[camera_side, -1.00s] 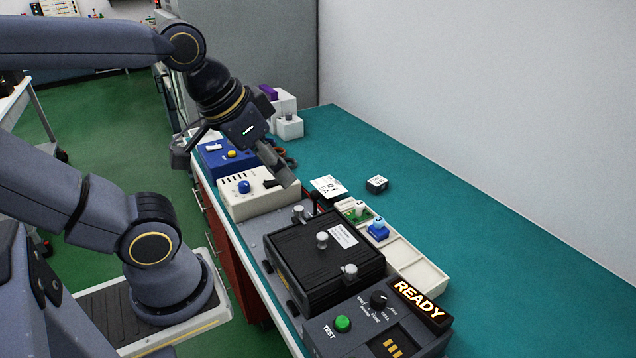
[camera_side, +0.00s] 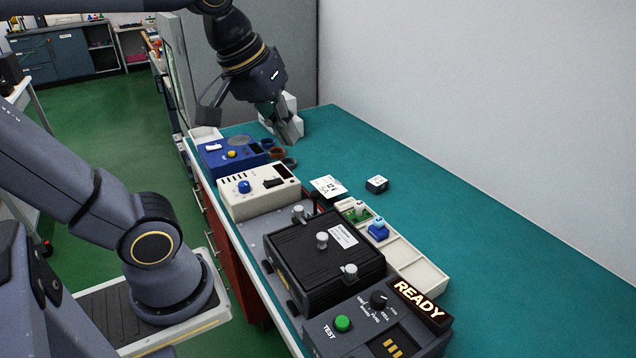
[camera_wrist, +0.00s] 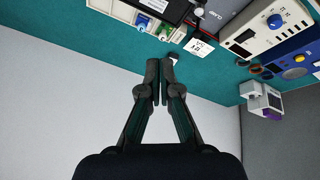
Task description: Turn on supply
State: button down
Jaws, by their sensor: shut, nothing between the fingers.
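The supply seems to be the cream box (camera_side: 250,205) with a blue knob (camera_side: 244,187), a black switch (camera_side: 274,183) and a small dark display (camera_side: 283,171). It stands at the left edge of the teal bench, behind the black fixture. In the wrist view the cream box (camera_wrist: 262,39) is at the upper right, and its switch (camera_wrist: 243,36) shows there too. The switch position and any reading are too small to tell. My gripper (camera_side: 294,138) is shut and empty, above the bench beyond the supply, apart from it. Its closed fingertips show in the wrist view (camera_wrist: 161,65).
A blue box (camera_side: 225,160) with a yellow knob stands behind the supply. A black clamped fixture (camera_side: 310,262) and a panel with a lit READY sign (camera_side: 418,299) stand in front. A cream tray (camera_side: 420,272) is beside them. The right side of the bench is clear.

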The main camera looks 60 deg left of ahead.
jog(key=w+a+n+g, duration=0.1)
jog(key=w+a+n, duration=0.3)
jog(key=w+a, duration=0.1)
jog(key=n+g, duration=0.5)
jog(key=n, duration=0.3)
send_over(267, 182)
jog(key=w, duration=0.2)
notch_tip(267, 182, down, 10)
jog(key=shift+f, duration=0.2)
jog(key=f, duration=0.4)
jog(key=s+f, duration=0.1)
jog(key=f, duration=0.9)
jog(key=shift+s+d, duration=0.1)
jog(key=shift+s, duration=0.25)
